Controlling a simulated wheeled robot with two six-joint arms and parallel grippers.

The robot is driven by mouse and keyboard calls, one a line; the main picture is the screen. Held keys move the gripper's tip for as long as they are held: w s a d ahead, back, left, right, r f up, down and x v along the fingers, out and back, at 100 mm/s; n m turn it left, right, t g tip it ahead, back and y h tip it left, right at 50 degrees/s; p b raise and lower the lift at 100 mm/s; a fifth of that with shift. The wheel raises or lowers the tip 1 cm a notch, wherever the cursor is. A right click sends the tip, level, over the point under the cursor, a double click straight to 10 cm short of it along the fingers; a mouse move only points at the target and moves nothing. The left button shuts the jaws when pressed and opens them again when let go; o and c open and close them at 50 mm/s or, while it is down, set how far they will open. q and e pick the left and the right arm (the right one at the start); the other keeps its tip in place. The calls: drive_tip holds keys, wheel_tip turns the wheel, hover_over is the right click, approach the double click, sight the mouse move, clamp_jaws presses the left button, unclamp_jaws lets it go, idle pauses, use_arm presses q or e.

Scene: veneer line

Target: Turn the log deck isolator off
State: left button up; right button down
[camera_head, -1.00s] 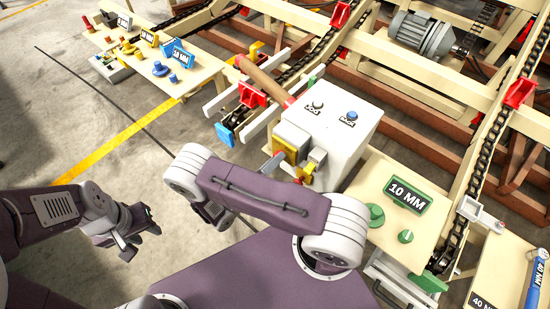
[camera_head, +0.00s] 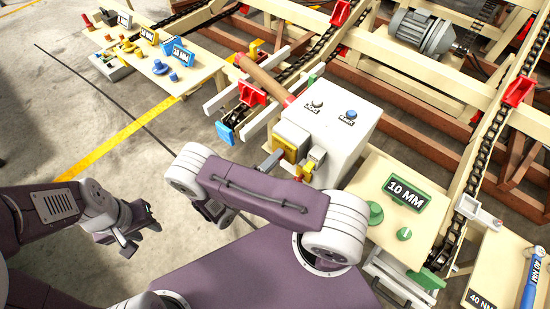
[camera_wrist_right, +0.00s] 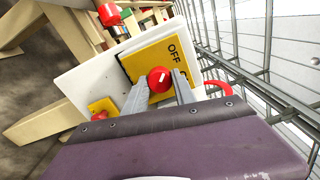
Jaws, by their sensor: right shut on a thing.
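The isolator is a yellow plate (camera_wrist_right: 148,62) marked OFF, with a red round knob (camera_wrist_right: 160,80) bearing a short white mark. A second label beside the knob is mostly hidden by a finger. My right gripper (camera_wrist_right: 163,88) is shut on the knob, one finger on each side. In the head view the yellow isolator (camera_head: 291,140) is on the near side of the white control box (camera_head: 343,138), and my right forearm hides part of that area. My left gripper (camera_head: 139,232) is open and empty over the floor at left.
A smaller yellow piece (camera_wrist_right: 102,107) and a red curved piece (camera_wrist_right: 218,88) flank the knob. A 10 MM table (camera_head: 395,225) stands at right; chain conveyors lie behind.

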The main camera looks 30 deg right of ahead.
drive_tip(key=c, duration=1)
unclamp_jaws()
drive_tip(key=shift+a, duration=0.1)
drive_tip(key=b+v, duration=0.1)
drive_tip(key=v, duration=0.8)
